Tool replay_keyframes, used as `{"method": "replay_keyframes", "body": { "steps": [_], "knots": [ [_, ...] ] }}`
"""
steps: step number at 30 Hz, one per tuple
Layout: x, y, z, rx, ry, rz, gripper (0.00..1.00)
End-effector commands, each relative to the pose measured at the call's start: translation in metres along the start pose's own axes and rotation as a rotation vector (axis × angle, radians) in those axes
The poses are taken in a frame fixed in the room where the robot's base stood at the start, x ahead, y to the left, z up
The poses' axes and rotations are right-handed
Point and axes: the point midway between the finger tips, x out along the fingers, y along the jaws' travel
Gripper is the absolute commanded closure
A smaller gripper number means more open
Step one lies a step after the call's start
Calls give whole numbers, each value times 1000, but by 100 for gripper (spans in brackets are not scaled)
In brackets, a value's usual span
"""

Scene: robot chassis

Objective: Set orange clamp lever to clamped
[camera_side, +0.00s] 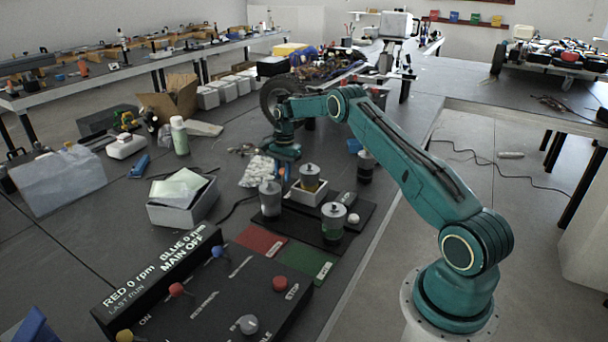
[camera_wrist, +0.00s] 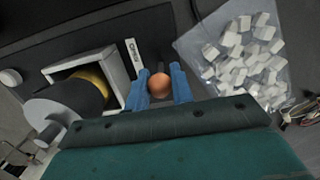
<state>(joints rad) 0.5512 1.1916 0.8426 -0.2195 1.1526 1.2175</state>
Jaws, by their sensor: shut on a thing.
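The orange round knob of the clamp lever (camera_wrist: 160,87) shows in the wrist view between the two blue fingers of my gripper (camera_wrist: 160,84). The fingers are closed against its left and right sides. The lever's shaft and pivot are hidden beneath the knob and gripper. A small white label with dark letters (camera_wrist: 133,52) lies just beyond the left finger; its word is hard to read.
A white open box (camera_side: 308,194) holding a canister with a yellow band (camera_side: 310,178) stands close by; the box (camera_wrist: 113,62) is left of my gripper in the wrist view. A bag of white cubes (camera_wrist: 238,60) lies right. More canisters (camera_side: 333,222) and a black control panel (camera_side: 215,290) stand nearer.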

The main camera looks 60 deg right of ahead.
Motion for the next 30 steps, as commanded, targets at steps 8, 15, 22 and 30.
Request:
{"method": "replay_keyframes", "body": {
  "steps": [8, 15, 22, 30],
  "knots": [
    [0, 0, 1, -2, -1, 1, 56],
    [-3, 0, 0, 0, 0, 0, 56],
    [-21, 0, 0, 1, 2, -2, 56],
    [-55, 0, 0, -2, 1, -2, 56]
  ]
}}
